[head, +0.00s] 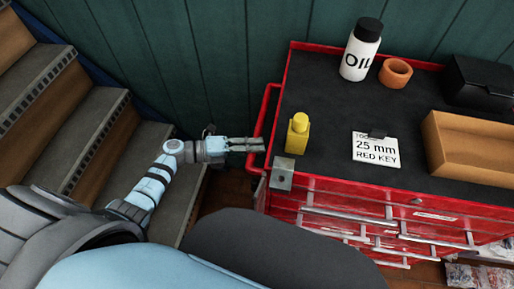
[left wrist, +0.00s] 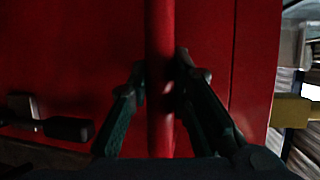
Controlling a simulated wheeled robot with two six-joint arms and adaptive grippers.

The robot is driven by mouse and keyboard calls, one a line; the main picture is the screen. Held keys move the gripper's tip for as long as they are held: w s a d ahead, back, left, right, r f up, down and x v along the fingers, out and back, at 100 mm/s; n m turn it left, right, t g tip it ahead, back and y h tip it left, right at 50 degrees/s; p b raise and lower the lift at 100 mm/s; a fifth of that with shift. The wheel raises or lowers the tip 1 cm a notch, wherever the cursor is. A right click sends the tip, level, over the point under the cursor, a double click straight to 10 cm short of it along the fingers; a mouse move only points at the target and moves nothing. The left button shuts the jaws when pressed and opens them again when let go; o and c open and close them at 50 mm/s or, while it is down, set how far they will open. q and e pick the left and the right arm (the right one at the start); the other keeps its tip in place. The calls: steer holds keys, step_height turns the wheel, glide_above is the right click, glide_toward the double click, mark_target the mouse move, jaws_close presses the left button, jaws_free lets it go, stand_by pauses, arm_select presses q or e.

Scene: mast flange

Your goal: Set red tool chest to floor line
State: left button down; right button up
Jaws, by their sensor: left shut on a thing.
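The red tool chest (head: 330,200) stands at the right in the head view, with a dark top and several drawers on its front. A red bar handle (head: 265,112) runs along its left side. My left gripper (head: 262,145) is at this handle. In the left wrist view the red handle bar (left wrist: 160,60) stands upright between the two fingers of my left gripper (left wrist: 162,92), which are shut on it. The chest's red side panel (left wrist: 70,60) is behind the bar. The floor line is not visible. My right gripper is not in view.
On the chest top are an oil bottle (head: 361,50), an orange ring (head: 395,73), a yellow object (head: 298,134), a "25 mm red key" card (head: 377,148), a black box (head: 482,82) and a brown tray (head: 470,146). Stairs (head: 90,130) rise at the left; a green wall (head: 225,50) stands behind.

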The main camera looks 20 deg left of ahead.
arm_select(q)
steer(key=c, duration=1.4)
jaws_free()
steer(key=shift+a, duration=0.25)
steer(key=shift+c, duration=0.2)
steer(key=shift+d, duration=0.15)
steer(key=v, duration=1.2)
steer(key=shift+w+f, duration=0.1)
